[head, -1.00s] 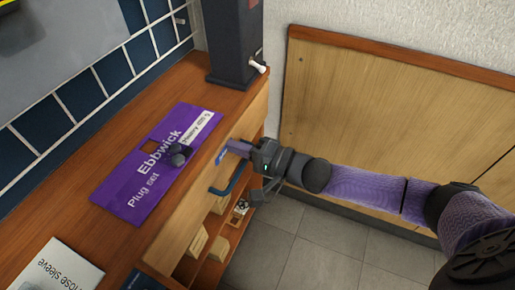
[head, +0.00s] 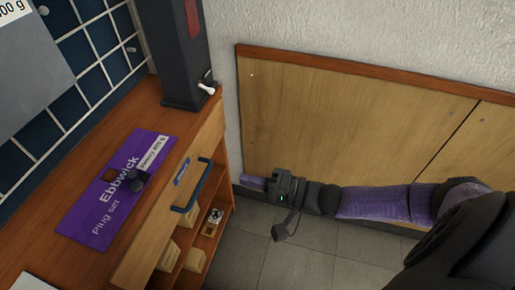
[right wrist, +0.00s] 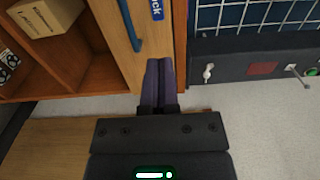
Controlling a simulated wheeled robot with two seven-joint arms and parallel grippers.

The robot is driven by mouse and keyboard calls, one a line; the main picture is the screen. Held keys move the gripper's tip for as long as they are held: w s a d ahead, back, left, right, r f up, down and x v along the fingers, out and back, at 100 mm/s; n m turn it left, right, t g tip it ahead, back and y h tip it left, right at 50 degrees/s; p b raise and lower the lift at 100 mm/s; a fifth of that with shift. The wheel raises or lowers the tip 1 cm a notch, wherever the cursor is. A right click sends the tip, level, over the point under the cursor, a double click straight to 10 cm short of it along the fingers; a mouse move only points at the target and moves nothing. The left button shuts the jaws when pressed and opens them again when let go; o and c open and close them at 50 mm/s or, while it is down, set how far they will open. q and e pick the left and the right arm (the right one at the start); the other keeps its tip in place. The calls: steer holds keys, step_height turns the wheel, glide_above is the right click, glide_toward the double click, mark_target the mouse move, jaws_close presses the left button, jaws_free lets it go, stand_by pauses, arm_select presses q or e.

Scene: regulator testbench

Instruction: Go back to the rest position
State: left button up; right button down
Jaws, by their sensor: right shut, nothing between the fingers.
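My right gripper (head: 252,182) is shut and empty in the head view. It hangs in the free space to the right of the wooden workbench (head: 40,160), in front of the wooden wall panel (head: 320,130). In the right wrist view its two purple fingers (right wrist: 166,82) lie side by side, pointing toward the bench's drawer front (right wrist: 110,40). The drawer's blue handle (head: 192,186) is apart from the fingers; it also shows in the right wrist view (right wrist: 130,25). My left gripper is out of view.
A dark column (head: 182,60) with a white lever stands at the bench's back. Shelves below hold small boxes (head: 194,260). The tiled floor (head: 330,255) is clear.

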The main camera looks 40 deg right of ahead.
steer(key=s+d+f+n+g+h, duration=0.3)
steer(key=s+f+h, duration=0.3)
steer(key=f, duration=0.6)
steer(key=s+d+f+n+g+h, duration=0.35)
steer(key=s+f, duration=0.45)
steer(key=f, duration=0.4)
steer(key=s+a+f+n+g+h, duration=0.1)
steer(key=s+f+n+g, duration=0.15)
steer(key=s, duration=0.55)
steer(key=s+a+f+n+g+h, duration=0.1)
steer(key=s+f+g, duration=0.15)
steer(key=s, duration=0.65)
steer(key=s+a+f+n+g+h, duration=0.15)
steer(key=s+g, duration=0.25)
steer(key=s, duration=0.4)
arm_select(q)
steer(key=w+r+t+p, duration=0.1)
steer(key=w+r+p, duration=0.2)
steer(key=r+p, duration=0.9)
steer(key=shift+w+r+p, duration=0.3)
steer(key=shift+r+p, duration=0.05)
steer(key=shift+p, duration=0.25)
arm_select(e)
step_height(320, 180, up, 12)
steer(key=a+n+y, duration=0.1)
steer(key=shift+n+t, duration=0.35)
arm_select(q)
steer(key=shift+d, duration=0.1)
